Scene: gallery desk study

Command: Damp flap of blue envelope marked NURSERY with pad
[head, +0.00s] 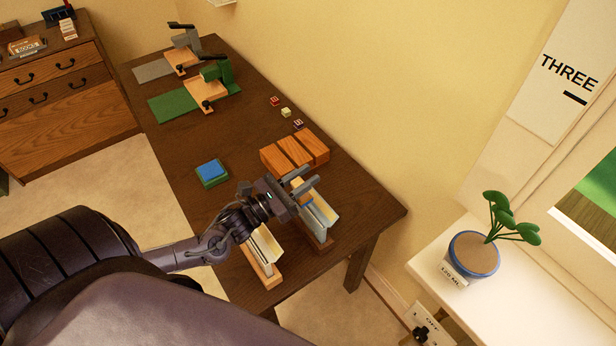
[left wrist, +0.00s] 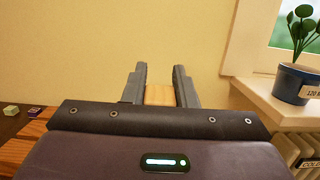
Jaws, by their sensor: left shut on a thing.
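My left gripper (head: 303,181) is over the desk's near right end, beside the envelope racks. It is shut on a small tan wooden piece (left wrist: 160,95), seen between the fingers in the left wrist view. What that piece belongs to is hidden. A rack with pale blue envelopes (head: 322,213) stands just below and right of the gripper, partly covered by it. A second rack holds cream envelopes (head: 262,252). A blue pad (head: 210,168) sits on a green base to the left, apart from the gripper. No NURSERY marking is legible. My right gripper is not in view.
Wooden blocks (head: 294,152) stand behind the gripper. Small cubes (head: 286,112) lie farther back. Green (head: 213,88) and grey (head: 183,52) stations fill the far end. A potted plant (head: 473,256) stands at right.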

